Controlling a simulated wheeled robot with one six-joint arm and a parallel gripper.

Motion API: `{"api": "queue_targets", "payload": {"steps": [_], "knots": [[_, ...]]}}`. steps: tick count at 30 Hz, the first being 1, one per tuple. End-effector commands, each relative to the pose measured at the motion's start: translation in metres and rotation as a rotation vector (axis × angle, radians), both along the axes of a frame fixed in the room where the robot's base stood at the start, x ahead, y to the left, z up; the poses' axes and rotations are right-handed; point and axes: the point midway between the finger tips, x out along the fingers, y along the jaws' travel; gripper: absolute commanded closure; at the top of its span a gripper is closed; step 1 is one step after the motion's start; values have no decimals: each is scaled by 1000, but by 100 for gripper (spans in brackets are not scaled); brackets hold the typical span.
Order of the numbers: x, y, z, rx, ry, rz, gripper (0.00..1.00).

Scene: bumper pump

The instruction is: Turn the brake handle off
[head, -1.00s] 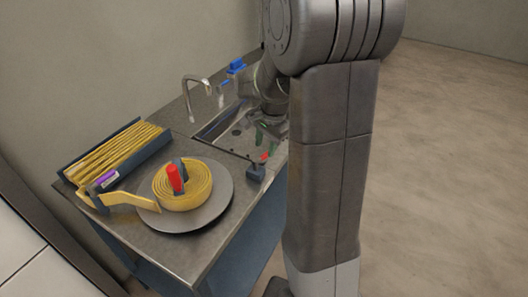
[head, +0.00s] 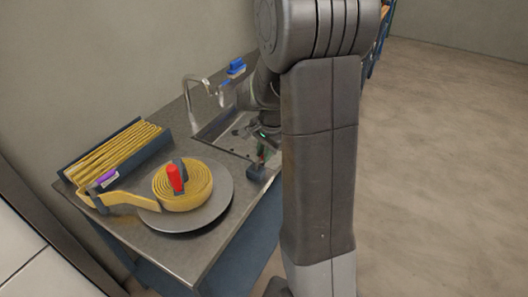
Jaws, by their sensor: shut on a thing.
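My gripper (head: 262,148) reaches down from the sink side and is shut on the handle's upper part. The fingers hide much of the lever, so its exact angle is hard to tell. A coil of yellow hose (head: 200,187) lies on the plate, with a larger red grip (head: 174,178) at its middle.
A sink with a tap (head: 190,90) lies behind my gripper, and a blue-topped item (head: 236,67) stands at the back. A tray of folded yellow hose (head: 118,150) and a purple item (head: 106,178) are at left. My arm hides the bench's right end.

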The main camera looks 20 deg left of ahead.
Motion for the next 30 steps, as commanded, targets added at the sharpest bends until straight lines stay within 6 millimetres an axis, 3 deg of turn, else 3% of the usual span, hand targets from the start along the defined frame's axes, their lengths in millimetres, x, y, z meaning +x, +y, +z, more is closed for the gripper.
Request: {"api": "queue_targets", "payload": {"steps": [15, 25, 26, 27, 29, 30], "knots": [[3, 8, 0, 0, 1, 277, 100], [3, 9, 0, 0, 0, 292, 100], [3, 9, 0, 0, 0, 292, 83], [3, 9, 0, 0, 0, 292, 75], [3, 9, 0, 0, 0, 292, 63], [3, 9, 0, 0, 0, 291, 63]]}}
